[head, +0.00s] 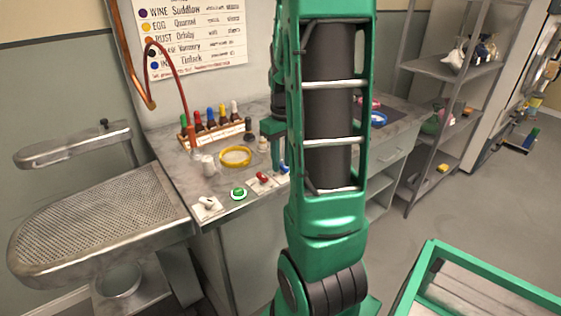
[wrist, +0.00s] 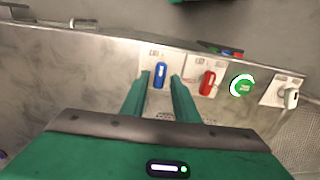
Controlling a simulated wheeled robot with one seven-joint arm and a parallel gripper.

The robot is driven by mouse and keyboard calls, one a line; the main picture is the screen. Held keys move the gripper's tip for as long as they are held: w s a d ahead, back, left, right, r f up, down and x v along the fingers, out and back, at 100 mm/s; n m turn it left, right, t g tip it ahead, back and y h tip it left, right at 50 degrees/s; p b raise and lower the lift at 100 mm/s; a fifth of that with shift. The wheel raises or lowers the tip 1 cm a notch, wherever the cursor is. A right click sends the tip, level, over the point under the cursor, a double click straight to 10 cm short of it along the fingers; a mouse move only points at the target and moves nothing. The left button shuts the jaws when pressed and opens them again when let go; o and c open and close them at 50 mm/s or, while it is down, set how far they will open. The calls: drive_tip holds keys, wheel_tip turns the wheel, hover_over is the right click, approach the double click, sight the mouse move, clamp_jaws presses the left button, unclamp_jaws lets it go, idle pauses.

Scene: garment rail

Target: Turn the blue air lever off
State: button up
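The blue air lever (wrist: 160,75) sits on a pale plate at the counter edge in the wrist view. Its handle runs up and down in that picture. It also shows in the head view (head: 284,168), partly covered by my arm. My gripper (wrist: 160,78) is open, with its two green fingers apart and one on each side of the blue lever in the wrist picture. I cannot tell whether either finger touches the lever. In the head view my arm hides most of the gripper.
A red lever (wrist: 207,82), a lit green button (wrist: 242,86) and a white lever (wrist: 290,97) stand in a row beside the blue one. On the counter are a yellow ring (head: 236,156) and a rack of coloured bottles (head: 218,130). A perforated metal board (head: 95,220) stands left.

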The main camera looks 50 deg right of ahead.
sight(282, 165)
drive_tip(key=shift+s, duration=0.15)
wheel_tip(282, 165, up, 11)
drive_tip(key=shift+f, duration=0.15)
idle(0.5)
idle(0.5)
drive_tip(key=s+a+f+m, duration=0.2)
drive_tip(key=s+a, duration=0.5)
drive_tip(key=a, duration=0.1)
drive_tip(key=s+a+f+m, duration=0.2)
drive_tip(key=s+a+f, duration=0.1)
drive_tip(key=s+a, duration=0.4)
drive_tip(key=shift+s+a, duration=0.3)
drive_tip(key=shift+a, duration=0.45)
drive_tip(key=shift+w+f, duration=0.2)
drive_tip(key=shift+w, duration=0.4)
